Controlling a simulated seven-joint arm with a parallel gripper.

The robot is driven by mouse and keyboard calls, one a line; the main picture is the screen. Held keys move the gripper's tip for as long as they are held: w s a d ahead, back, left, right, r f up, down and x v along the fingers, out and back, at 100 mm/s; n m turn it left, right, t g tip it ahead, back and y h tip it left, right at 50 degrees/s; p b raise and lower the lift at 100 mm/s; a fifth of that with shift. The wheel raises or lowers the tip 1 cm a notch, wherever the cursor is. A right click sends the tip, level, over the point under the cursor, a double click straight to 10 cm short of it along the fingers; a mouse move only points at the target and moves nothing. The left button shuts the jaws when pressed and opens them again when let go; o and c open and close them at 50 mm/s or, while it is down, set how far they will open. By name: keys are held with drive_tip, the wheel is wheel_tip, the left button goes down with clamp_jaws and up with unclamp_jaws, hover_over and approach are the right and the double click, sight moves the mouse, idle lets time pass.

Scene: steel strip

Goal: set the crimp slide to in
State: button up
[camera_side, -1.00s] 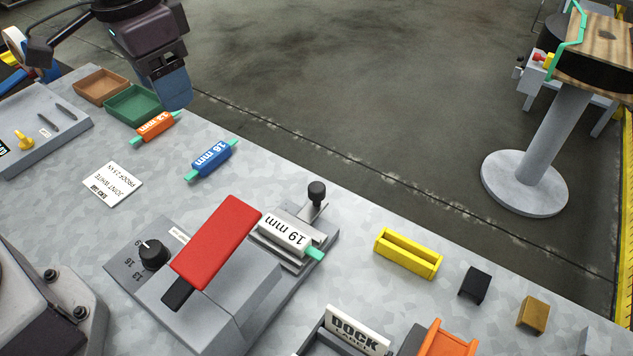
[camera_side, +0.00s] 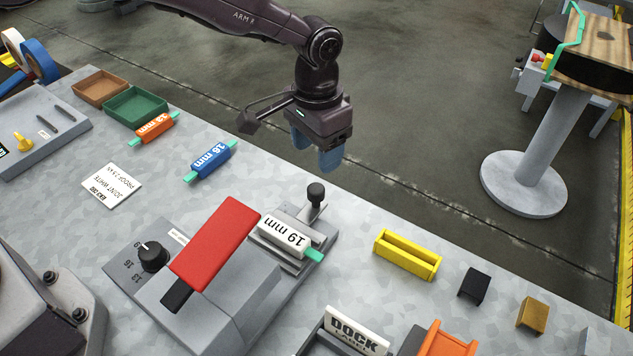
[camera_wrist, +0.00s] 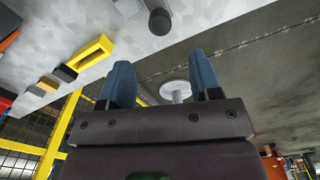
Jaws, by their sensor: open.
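The crimp slide is a grey plate with an upright black knob (camera_side: 316,194) at the back right of the crimp press (camera_side: 230,300). A white "19 mm" die (camera_side: 285,237) with a teal end sits in front of the knob, beside the red lever (camera_side: 217,243). My gripper (camera_side: 318,160) hangs above the bench's back edge, a little behind and above the knob, apart from it. Its blue fingers are open and empty. In the wrist view the open fingers (camera_wrist: 162,82) show, with the dark knob (camera_wrist: 159,21) beyond them at the top.
A blue "16 mm" die (camera_side: 211,160) and an orange "13 mm" die (camera_side: 155,127) lie to the left. A yellow holder (camera_side: 406,254) and black block (camera_side: 474,284) stand to the right. A dial (camera_side: 152,256) is left of the lever.

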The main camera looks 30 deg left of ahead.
sight(316, 188)
wheel_tip(316, 188, down, 9)
drive_tip(key=shift+r, duration=0.2)
clamp_jaws()
drive_tip(key=s, duration=0.8)
drive_tip(key=shift+s, duration=0.15)
unclamp_jaws()
drive_tip(key=shift+r, duration=0.1)
wheel_tip(316, 188, up, 13)
idle(0.6)
